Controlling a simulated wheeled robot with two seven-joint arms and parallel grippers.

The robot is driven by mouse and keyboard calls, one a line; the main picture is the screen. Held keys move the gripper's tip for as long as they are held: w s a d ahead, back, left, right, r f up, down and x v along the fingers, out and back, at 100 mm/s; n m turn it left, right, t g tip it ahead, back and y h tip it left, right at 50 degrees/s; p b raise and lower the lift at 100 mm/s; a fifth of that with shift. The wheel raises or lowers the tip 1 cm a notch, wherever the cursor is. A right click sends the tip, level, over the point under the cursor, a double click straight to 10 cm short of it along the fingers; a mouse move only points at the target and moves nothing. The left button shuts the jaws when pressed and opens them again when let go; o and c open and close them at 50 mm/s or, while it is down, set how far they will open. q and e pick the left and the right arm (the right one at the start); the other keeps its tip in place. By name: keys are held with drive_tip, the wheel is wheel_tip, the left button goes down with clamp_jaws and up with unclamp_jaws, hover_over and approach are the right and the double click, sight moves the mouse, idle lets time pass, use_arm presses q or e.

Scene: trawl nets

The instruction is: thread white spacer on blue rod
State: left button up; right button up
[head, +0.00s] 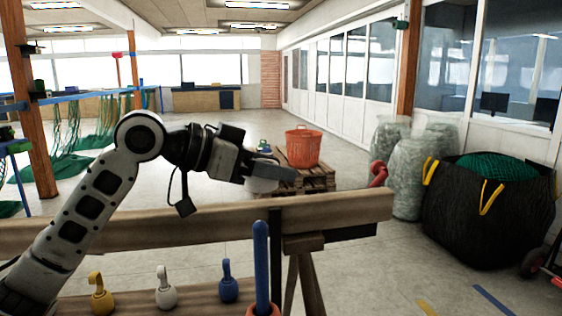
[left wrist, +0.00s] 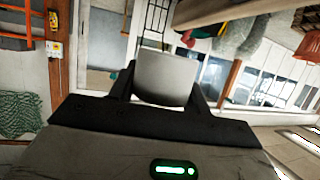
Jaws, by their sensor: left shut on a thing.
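The blue rod (head: 261,262) stands upright at the bottom middle of the head view, with an orange piece (head: 262,309) at its foot. My left gripper (head: 276,172) reaches in from the left, above the wooden beam and higher in the picture than the rod's top. It is shut on the white spacer (head: 262,185), which shows partly below the fingers. In the left wrist view the spacer (left wrist: 166,78) is a pale cylinder between the two dark fingers. The spacer and the rod are apart. My right gripper is not in view.
A long wooden beam (head: 345,207) on a trestle crosses behind the rod. Yellow (head: 101,297), white (head: 165,290) and blue (head: 228,284) hooked pieces stand along a lower plank. An orange basket (head: 302,146) sits on pallets behind. A black bag (head: 470,225) with green net stands right.

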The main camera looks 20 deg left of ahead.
use_arm(q)
wheel_tip(320, 180, down, 8)
drive_tip(key=b, duration=0.6)
drive_tip(key=shift+s+b, duration=0.3)
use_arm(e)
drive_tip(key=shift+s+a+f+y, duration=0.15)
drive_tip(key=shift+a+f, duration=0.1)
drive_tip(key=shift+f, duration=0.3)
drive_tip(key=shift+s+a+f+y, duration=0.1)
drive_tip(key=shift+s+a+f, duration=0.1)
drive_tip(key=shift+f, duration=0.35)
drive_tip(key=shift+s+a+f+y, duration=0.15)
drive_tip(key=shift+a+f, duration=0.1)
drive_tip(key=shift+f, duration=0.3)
use_arm(q)
drive_tip(key=o, duration=1)
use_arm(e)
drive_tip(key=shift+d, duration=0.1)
use_arm(q)
drive_tip(key=shift+o, duration=0.2)
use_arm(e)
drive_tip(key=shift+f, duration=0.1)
